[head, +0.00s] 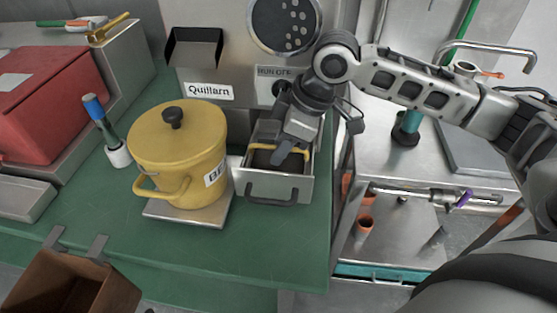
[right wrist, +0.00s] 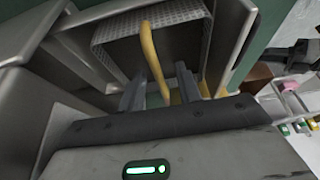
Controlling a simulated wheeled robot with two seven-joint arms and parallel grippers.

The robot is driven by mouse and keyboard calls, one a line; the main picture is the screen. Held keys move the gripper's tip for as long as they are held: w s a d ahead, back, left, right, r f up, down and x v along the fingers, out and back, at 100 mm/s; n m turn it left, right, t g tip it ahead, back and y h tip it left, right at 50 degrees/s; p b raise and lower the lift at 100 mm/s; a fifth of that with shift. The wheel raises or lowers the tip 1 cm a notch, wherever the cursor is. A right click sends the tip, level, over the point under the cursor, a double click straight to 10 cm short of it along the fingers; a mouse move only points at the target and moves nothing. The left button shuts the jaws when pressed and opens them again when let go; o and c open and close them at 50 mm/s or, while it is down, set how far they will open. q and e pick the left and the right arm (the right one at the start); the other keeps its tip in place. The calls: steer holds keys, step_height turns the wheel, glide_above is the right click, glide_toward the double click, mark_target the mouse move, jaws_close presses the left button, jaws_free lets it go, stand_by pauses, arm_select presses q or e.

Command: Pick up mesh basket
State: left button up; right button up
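The mesh basket (head: 263,161) sits inside the open metal drawer (head: 270,186) under the grinder. It has a yellow handle, and its perforated wall (right wrist: 165,18) shows in the right wrist view. My right gripper (head: 283,152) reaches down over the drawer from above. In the right wrist view, my right gripper (right wrist: 158,82) is open, with its two dark fingers on either side of the yellow handle (right wrist: 150,55). A gap shows beside the handle. In the head view the fingers hide part of the basket. My left gripper is not in view.
The grinder (head: 222,80) stands directly behind the drawer. A yellow lidded pot (head: 178,140) stands close to the drawer's left. A red box (head: 45,105) and a blue-topped tool (head: 97,115) are farther left. A brown box (head: 72,290) hangs at the front edge. The green counter's front (head: 260,255) is clear.

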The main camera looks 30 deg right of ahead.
jaws_close()
stand_by(1.5)
